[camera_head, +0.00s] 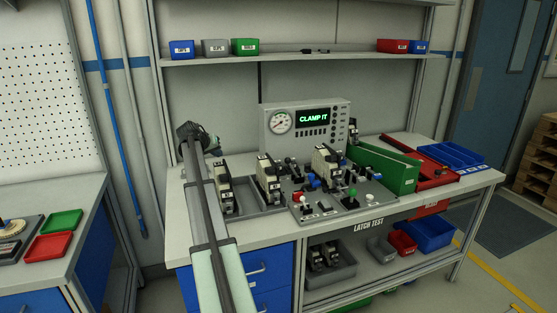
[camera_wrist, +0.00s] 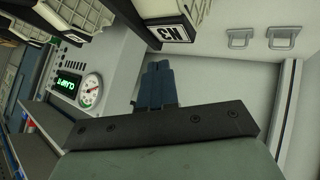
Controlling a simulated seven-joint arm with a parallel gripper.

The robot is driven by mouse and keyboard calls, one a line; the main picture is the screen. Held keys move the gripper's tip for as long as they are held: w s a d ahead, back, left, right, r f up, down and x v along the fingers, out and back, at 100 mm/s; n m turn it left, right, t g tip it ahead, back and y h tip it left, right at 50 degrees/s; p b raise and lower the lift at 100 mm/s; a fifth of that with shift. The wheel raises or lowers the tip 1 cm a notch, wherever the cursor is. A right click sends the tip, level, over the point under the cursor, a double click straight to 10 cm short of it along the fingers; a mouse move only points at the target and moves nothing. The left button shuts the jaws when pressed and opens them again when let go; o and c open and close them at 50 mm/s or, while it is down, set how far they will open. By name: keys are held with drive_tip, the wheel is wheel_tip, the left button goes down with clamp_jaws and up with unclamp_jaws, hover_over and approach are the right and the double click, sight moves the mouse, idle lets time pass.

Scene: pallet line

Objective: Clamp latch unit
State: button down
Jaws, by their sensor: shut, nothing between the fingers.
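Cream-and-black latch units (camera_head: 268,178) stand upright on the workbench in the head view. One stands at the left (camera_head: 223,190) beside my arm, and another (camera_head: 325,165) stands on the grey test fixture (camera_head: 330,205) with its coloured knobs. The display panel (camera_head: 305,120) behind them reads "CLAMP IT". In the wrist view my gripper (camera_wrist: 158,82) has its blue-grey fingers together with nothing between them. Cream-and-black latch parts (camera_wrist: 163,30) show at the top, apart from the fingertips. My fingertips cannot be made out in the head view.
A green bin (camera_head: 395,168), a red tray (camera_head: 425,165) and blue bins (camera_head: 455,155) are at the bench's right. Small bins (camera_head: 245,47) stand on the shelf above. More latch units (camera_head: 325,255) sit in a grey bin below. The bench's front right is clear.

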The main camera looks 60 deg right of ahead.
drive_tip(key=s+d+g, duration=0.1)
drive_tip(key=s+d, duration=0.2)
drive_tip(key=s, duration=0.3)
drive_tip(key=s+d+r+m+y, duration=0.1)
drive_tip(key=s+d, duration=0.3)
drive_tip(key=s, duration=0.2)
drive_tip(key=s+d+g, duration=0.1)
drive_tip(key=s+d, duration=0.2)
drive_tip(key=s, duration=0.3)
drive_tip(key=shift+d+r+g+y, duration=0.2)
drive_tip(key=shift+r+g+y, duration=0.1)
drive_tip(key=shift+r+y, duration=0.1)
drive_tip(key=x, duration=1)
drive_tip(key=shift+r, duration=0.1)
